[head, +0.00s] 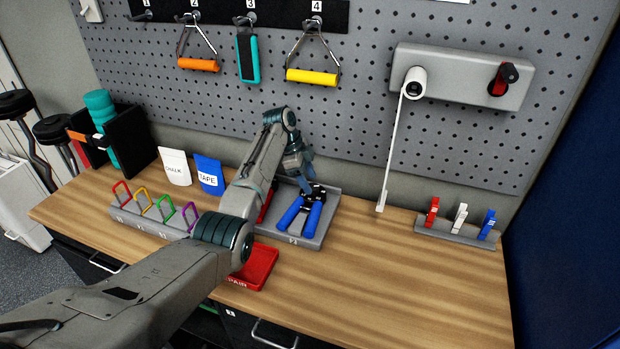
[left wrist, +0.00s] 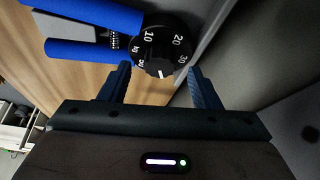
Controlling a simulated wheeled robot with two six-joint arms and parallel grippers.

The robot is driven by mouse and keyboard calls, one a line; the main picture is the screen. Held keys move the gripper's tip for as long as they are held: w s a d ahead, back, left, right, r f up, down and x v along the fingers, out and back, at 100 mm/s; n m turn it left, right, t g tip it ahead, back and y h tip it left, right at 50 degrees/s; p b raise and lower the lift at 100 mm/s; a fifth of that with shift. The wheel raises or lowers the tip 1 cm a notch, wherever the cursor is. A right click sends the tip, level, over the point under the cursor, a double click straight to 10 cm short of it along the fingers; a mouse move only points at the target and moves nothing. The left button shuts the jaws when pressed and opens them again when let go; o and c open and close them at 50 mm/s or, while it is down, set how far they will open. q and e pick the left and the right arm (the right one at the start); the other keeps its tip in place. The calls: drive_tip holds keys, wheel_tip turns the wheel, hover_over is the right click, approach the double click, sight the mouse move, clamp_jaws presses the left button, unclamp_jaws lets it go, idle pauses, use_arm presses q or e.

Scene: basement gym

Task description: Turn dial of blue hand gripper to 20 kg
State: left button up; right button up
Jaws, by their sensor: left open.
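The blue hand gripper (head: 290,215) lies in a grey tray (head: 328,222) on the wooden bench, its handles toward the front. In the left wrist view, its two blue handles (left wrist: 85,50) run off to the upper left. Its black dial (left wrist: 150,45) carries the white marks 10, 20, 30 and kg. A short white line on the dial's near side points toward my wrist. My left gripper (head: 304,176) is over the dial end. In the left wrist view, its open fingers (left wrist: 160,78) stand to either side, just short of the dial, with nothing held. My right gripper does not show.
A red tray (head: 262,262) is at the bench front beside my left arm. A rack (head: 150,222) with coloured carabiners is left. A white strap (head: 392,155) hangs to the right, near a clip rack (head: 462,235). The pegboard (head: 360,120) rises behind. The front right bench is clear.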

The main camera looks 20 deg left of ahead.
use_arm(q)
drive_tip(key=shift+d+f, duration=0.25)
drive_tip(key=shift+f, duration=0.6)
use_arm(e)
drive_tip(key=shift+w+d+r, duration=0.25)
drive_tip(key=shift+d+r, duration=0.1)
use_arm(q)
drive_tip(key=shift+c, duration=0.5)
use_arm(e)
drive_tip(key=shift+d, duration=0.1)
use_arm(q)
drive_tip(key=c, duration=0.9)
drive_tip(key=shift+n+p, duration=0.3)
drive_tip(key=shift+p, duration=0.1)
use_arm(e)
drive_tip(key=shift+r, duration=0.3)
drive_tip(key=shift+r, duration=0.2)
